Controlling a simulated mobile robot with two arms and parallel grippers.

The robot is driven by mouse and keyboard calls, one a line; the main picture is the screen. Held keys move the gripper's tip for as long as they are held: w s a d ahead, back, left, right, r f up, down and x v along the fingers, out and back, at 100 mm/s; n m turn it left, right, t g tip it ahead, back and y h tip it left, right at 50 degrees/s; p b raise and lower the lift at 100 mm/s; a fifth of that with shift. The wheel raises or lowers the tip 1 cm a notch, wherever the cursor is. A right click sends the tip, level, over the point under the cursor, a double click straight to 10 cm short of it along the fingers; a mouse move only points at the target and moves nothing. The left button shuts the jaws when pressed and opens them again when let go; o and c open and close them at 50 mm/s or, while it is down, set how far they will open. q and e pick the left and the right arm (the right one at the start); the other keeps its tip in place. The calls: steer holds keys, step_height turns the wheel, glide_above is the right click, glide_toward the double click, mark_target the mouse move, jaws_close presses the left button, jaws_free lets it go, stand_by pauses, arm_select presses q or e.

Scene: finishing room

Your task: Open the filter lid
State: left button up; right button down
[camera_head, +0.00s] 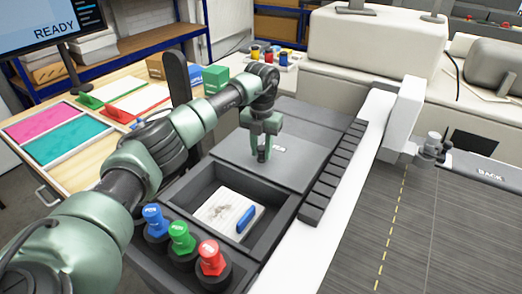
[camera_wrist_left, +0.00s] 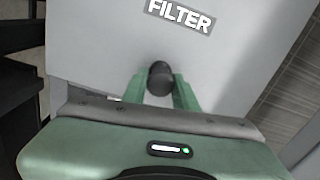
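The filter lid (camera_head: 270,163) is a flat grey panel lying closed behind the open bin on the dark unit. In the left wrist view the lid (camera_wrist_left: 95,45) carries a FILTER label (camera_wrist_left: 180,14) and a dark round knob (camera_wrist_left: 160,77). My left gripper (camera_head: 263,150) reaches down onto the lid. In the left wrist view its two green fingers (camera_wrist_left: 160,88) stand close against both sides of the knob, with no clear gap. The knob is mostly hidden by the fingers in the head view. My right gripper is not in view.
An open bin (camera_head: 276,235) holds a pale block and a blue item. Blue (camera_head: 155,218), green (camera_head: 181,236) and red (camera_head: 210,257) knobs stand in front of it. A white rail (camera_head: 345,185) and a wide dark bed (camera_head: 440,225) lie to the right.

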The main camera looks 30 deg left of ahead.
arm_select(q)
steer(key=shift+o, duration=1.4)
steer(key=shift+r, duration=0.15)
step_height(320, 180, up, 8)
steer(key=shift+f+b, duration=0.25)
steer(key=shift+b, duration=0.65)
